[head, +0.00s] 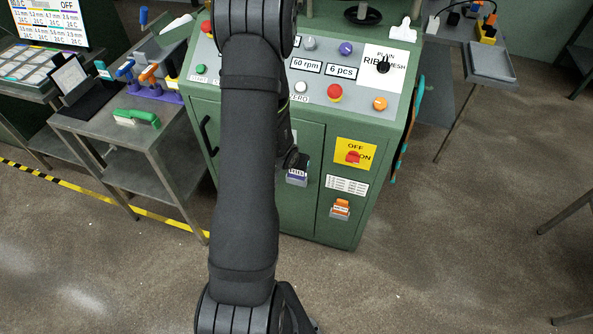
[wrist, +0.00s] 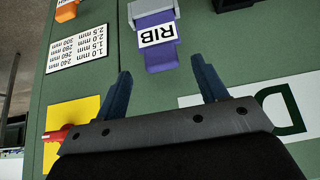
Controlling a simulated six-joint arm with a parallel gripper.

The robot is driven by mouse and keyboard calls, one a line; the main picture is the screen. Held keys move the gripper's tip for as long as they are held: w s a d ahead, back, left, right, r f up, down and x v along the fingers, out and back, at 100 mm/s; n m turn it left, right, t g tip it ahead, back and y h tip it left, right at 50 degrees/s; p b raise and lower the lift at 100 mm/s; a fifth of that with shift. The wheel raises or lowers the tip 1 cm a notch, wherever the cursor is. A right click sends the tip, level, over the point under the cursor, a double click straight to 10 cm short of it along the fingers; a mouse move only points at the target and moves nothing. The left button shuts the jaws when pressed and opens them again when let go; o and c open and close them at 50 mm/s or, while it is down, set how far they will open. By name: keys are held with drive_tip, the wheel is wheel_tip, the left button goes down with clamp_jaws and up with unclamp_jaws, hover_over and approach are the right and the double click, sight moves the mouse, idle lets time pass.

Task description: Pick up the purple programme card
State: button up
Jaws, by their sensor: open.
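The purple programme card (wrist: 158,52) carries a white RIB label and sits in a grey holder (wrist: 148,8) on the green cabinet front in the wrist view. In the head view the purple card (head: 297,177) shows just below the end of my arm, partly covered. My gripper (wrist: 161,69) is open, with its two blue fingers pointing toward the card. The card's near end lies between the lines of the fingertips, with a gap on each side. No contact shows, and the remaining depth is hard to judge.
An orange card (head: 341,207) sits in a holder lower right on the cabinet (head: 310,225). A side table (head: 100,125) holds tools at left.

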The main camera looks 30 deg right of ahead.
drive_tip(key=shift+x, duration=1.75)
drive_tip(key=shift+w, duration=0.1)
drive_tip(key=c, duration=1.1)
drive_tip(key=shift+o, duration=0.2)
drive_tip(key=shift+r, duration=0.1)
drive_tip(key=s+d+r, duration=0.4)
drive_tip(key=s+r, duration=0.6)
drive_tip(key=r, duration=0.1)
drive_tip(key=shift+s+d, duration=0.35)
